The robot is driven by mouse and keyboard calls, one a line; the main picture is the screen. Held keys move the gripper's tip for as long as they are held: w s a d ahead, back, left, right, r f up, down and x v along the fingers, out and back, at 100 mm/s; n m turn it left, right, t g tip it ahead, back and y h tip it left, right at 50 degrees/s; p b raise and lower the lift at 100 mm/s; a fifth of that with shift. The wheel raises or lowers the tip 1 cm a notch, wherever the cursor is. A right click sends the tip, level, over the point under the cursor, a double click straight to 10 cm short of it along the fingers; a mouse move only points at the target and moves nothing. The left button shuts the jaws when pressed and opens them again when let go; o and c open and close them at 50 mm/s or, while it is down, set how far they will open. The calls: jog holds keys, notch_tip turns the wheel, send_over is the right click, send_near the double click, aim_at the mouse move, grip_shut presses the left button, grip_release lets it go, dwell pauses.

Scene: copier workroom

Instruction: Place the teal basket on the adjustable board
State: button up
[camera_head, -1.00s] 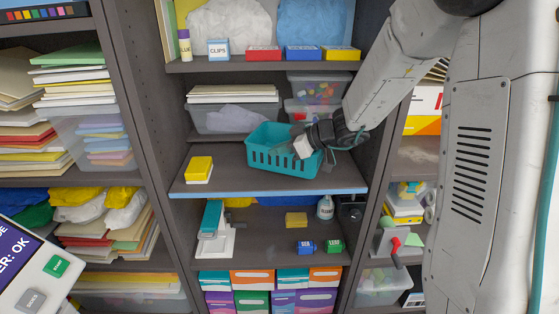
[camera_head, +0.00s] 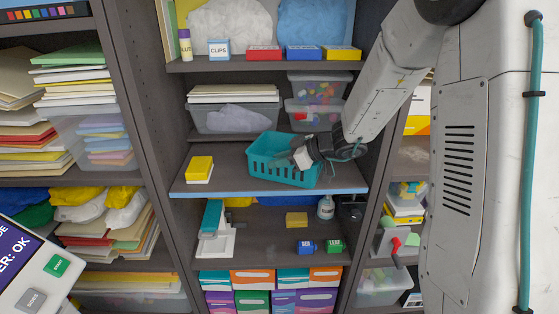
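The teal basket (camera_head: 267,168) is over the right half of the adjustable board (camera_head: 222,184), the shelf with the light blue front edge. It looks close to level, turned a little, with its base near the board's front edge. I cannot tell whether its base touches the board. My gripper (camera_head: 303,159) reaches in from the right and is at the basket's right side, with one pale finger showing against the teal wall. It appears shut on that wall; the other finger is hidden.
Yellow sticky notes (camera_head: 199,168) lie on the board's left. Clear bins (camera_head: 232,118) stand on the shelf behind and above. Below are a stapler (camera_head: 212,222), a small bottle (camera_head: 325,207) and small boxes (camera_head: 305,247). A dark upright (camera_head: 378,165) borders the bay closely on the right.

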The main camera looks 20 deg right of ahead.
jog(key=v, duration=1.1)
jog(key=shift+s+d+r, duration=0.2)
jog(key=shift+r, duration=0.1)
jog(key=s+a+r+m+g+h, duration=0.1)
jog(key=s+a+r+m+g, duration=0.15)
jog(key=s+a, duration=0.4)
jog(key=s+a+r+m+g+h, duration=0.15)
jog(key=s+a+g, duration=0.25)
jog(key=s, duration=0.6)
jog(key=s+d+m+h, duration=0.2)
jog(key=s+m+h, duration=0.1)
jog(key=s, duration=0.3)
jog(key=s+d+m+h, duration=0.3)
jog(key=s, duration=0.4)
jog(key=shift+s+r+h, duration=0.25)
jog(key=shift+r+h, duration=0.1)
jog(key=shift+r, duration=0.05)
